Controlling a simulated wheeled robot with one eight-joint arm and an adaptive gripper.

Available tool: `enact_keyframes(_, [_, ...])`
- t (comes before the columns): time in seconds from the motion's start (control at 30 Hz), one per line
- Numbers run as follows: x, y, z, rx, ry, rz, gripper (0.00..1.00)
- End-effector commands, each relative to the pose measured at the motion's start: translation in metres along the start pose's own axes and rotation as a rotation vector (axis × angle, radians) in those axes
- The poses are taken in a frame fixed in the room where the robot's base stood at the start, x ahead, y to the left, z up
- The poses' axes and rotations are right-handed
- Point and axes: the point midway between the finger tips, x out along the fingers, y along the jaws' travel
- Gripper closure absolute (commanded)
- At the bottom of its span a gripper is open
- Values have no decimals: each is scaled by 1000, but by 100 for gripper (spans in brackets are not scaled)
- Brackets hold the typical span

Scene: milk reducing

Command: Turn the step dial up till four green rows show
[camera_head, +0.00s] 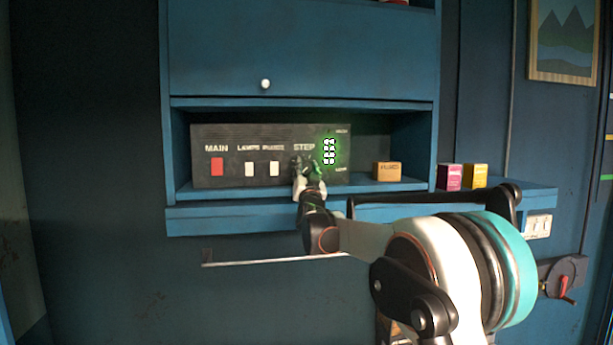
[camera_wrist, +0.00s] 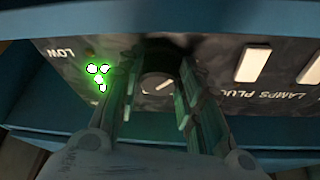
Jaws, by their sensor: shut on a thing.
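The black control panel (camera_head: 225,135) stands in the blue cabinet's open shelf. Its step dial (camera_wrist: 158,82) shows between the fingers in the wrist view, with a pale pointer line on it. In the head view my gripper mostly hides the dial. My gripper (camera_head: 308,170) is shut on the dial, under the STEP label; its two fingers also show on either side of the dial in the wrist view (camera_wrist: 157,95). Right of the dial, the green indicator (camera_head: 330,151) glows with several lit rows stacked upright. The wrist view shows only some of its lights.
A red MAIN switch (camera_head: 217,167) and two white switches (camera_head: 250,169) (camera_head: 274,168) sit left of the dial. An orange box (camera_head: 387,172) stands right of the panel. Purple (camera_head: 450,177) and yellow (camera_head: 475,176) boxes stand farther right. A shelf edge (camera_head: 240,218) runs below.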

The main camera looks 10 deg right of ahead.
Motion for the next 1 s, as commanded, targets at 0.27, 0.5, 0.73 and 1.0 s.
enact_keyframes(0.27, [1,-2,-3,146,6,61,90])
enact_keyframes(0.5, [2,-3,-4,211,6,88,90])
enact_keyframes(0.73, [2,-3,-5,223,6,93,90])
enact_keyframes(1.0, [2,-3,-5,222,7,93,57])
